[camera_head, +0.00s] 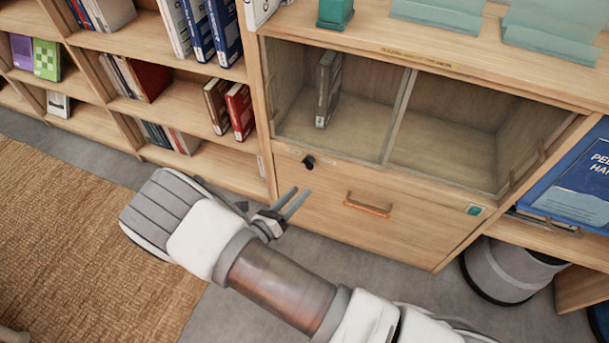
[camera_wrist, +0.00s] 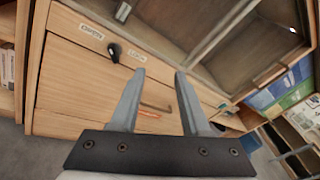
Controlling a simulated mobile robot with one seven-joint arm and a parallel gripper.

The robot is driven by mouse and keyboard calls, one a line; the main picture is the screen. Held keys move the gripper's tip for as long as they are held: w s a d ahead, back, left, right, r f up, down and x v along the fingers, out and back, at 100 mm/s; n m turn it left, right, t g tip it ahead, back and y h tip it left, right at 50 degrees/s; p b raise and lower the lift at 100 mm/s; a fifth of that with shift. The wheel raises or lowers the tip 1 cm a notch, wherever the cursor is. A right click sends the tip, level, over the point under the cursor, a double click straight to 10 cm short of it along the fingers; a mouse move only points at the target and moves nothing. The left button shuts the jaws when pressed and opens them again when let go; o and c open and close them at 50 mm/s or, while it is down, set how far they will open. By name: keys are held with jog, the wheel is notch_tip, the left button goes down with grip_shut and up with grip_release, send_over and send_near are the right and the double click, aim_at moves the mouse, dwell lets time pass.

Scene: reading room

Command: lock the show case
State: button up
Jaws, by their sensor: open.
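The show case (camera_head: 397,115) is a wooden cabinet with two glass panes side by side. A dark book (camera_head: 328,88) stands inside behind the left pane. A small black turn knob (camera_head: 308,162) sits on the wood below the left pane. In the wrist view the knob (camera_wrist: 114,52) lies between two white labels, "OPEN" (camera_wrist: 91,31) to its left and "LOCK" (camera_wrist: 137,57) to its right. I cannot tell clearly which way it points. My gripper (camera_head: 298,193) is open and empty, below the knob and apart from it. Its fingers also show in the wrist view (camera_wrist: 161,73).
A drawer front with an orange-brown handle (camera_head: 367,205) is below the panes. Bookshelves (camera_head: 190,105) stand to the left. A green object (camera_head: 335,14) stands on the cabinet top. A grey bin (camera_head: 508,270) stands at right. A woven rug (camera_head: 85,245) covers the floor at left.

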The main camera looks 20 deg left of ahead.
jog(key=s+a+f+n+t+y+b, duration=0.1)
jog(key=s+a+f+n+t+y, duration=0.15)
jog(key=f+n+y, duration=0.35)
jog(key=h+b, duration=0.1)
jog(key=b, duration=0.4)
send_near(306, 166)
jog(key=shift+g, duration=0.25)
jog(key=w, duration=0.8)
jog(key=shift+w+d+r, duration=0.2)
jog(key=shift+d, duration=0.05)
grip_shut()
